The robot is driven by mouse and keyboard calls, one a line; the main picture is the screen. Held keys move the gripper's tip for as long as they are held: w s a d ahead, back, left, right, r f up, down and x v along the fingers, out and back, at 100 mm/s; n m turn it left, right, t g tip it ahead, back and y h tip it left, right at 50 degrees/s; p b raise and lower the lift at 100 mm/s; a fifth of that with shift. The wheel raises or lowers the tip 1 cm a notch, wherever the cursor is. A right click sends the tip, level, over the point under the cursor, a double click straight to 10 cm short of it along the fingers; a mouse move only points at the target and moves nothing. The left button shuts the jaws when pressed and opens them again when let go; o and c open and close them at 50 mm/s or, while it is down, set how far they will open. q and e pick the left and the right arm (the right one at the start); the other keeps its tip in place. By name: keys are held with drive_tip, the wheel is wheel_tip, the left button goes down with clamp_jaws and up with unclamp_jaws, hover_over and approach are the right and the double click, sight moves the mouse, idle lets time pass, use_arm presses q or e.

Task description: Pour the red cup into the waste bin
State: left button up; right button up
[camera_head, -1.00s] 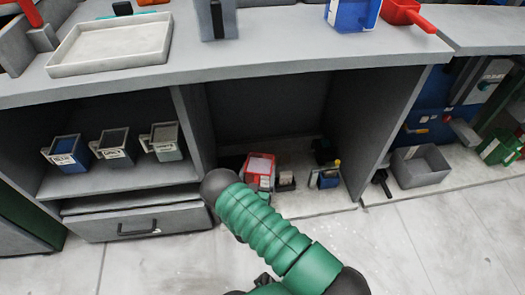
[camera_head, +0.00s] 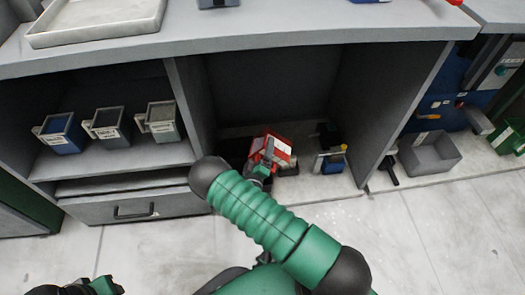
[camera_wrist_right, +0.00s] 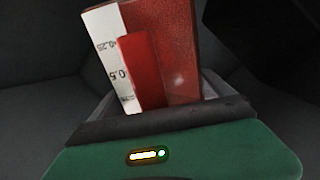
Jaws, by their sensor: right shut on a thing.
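The red cup (camera_head: 271,149) is low in the open bay under the counter in the head view, and it looks tilted. My right gripper (camera_head: 260,172) is shut on it, partly hidden behind my green forearm. In the right wrist view the red cup (camera_wrist_right: 175,50) rises beyond the gripper, with a white scale strip on its side. What lies directly under the cup is dark and partly hidden. An open grey bin (camera_head: 430,168) stands on the floor at right; I cannot tell whether it is the waste bin. My left gripper (camera_head: 85,288) is cut off at the bottom left edge.
Three cups (camera_head: 108,127) stand on the shelf at left, above a drawer (camera_head: 135,211). Small dark and blue items (camera_head: 330,160) sit right of the red cup. The bay's side panel (camera_head: 385,120) bounds it on the right. The front floor is clear.

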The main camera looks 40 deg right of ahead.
drive_tip(key=shift+w+a+f+n+b, duration=0.1)
drive_tip(key=shift+w+f+n+b, duration=0.05)
drive_tip(key=shift+f+n+b, duration=0.35)
drive_tip(key=shift+w+a+f+n+b, duration=0.1)
drive_tip(key=shift+f+n+b, duration=0.15)
drive_tip(key=shift+n, duration=0.35)
drive_tip(key=f+n, duration=0.1)
drive_tip(key=n+b, duration=0.1)
drive_tip(key=w+a+f+n+b, duration=0.1)
drive_tip(key=n, duration=0.1)
drive_tip(key=shift+f, duration=0.3)
drive_tip(key=shift+w+a+f+n+b, duration=0.25)
drive_tip(key=shift+n+b, duration=0.25)
drive_tip(key=shift+n, duration=0.4)
drive_tip(key=shift+w+a+r+n, duration=0.1)
drive_tip(key=shift+w+a+n, duration=0.1)
drive_tip(key=shift+n, duration=0.35)
drive_tip(key=shift+w+a+r+n, duration=0.1)
drive_tip(key=shift+w+n, duration=0.1)
drive_tip(key=shift+n, duration=0.35)
drive_tip(key=shift+w+a+n, duration=0.2)
drive_tip(key=shift+w+n, duration=0.1)
drive_tip(key=shift+n, duration=0.7)
